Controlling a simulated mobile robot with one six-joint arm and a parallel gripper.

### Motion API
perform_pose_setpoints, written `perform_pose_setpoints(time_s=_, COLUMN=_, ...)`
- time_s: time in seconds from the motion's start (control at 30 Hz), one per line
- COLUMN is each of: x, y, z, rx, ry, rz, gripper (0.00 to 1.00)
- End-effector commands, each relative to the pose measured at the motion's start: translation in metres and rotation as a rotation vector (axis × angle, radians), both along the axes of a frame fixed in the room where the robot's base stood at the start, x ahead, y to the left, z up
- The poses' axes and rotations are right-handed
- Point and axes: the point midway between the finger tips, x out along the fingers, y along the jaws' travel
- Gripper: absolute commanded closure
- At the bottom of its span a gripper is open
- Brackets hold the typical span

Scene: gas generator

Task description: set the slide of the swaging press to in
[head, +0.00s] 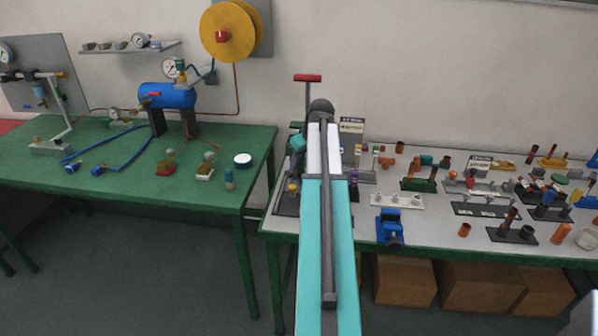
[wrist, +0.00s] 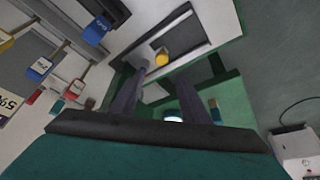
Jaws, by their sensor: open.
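The swaging press (head: 285,203) stands at the left end of the right-hand bench, partly hidden by my arm, with a red T-handle (head: 308,78) above it. A yellow knob (head: 292,188), apparently the slide's, sits low on the press. In the wrist view, the yellow knob (wrist: 162,58) stands in a pale framed slot of the press. My gripper (wrist: 162,75) has its two purple fingers apart, with the knob beyond and between their tips, and appears not to touch it. In the head view my gripper (head: 294,165) is just above the knob.
Many small fittings and racks fill the bench to the right, including a blue vise-like block (head: 390,226) and a white rack (head: 397,201). Tagged parts, one blue (wrist: 97,30), lie left in the wrist view. A green bench (head: 130,170) with a blue tank (head: 167,96) stands left, across a gap.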

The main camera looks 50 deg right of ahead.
Motion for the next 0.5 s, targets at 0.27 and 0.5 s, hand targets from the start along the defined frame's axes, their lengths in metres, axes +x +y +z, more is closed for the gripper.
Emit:
perform_pose_setpoints(time_s=0.27, x=-0.006, y=0.001, z=0.015, rx=0.000, ry=0.000, rz=0.000, gripper=0.58)
perform_pose_setpoints(time_s=0.5, x=-0.006, y=0.001, z=0.015, rx=0.000, ry=0.000, rz=0.000, gripper=0.58)
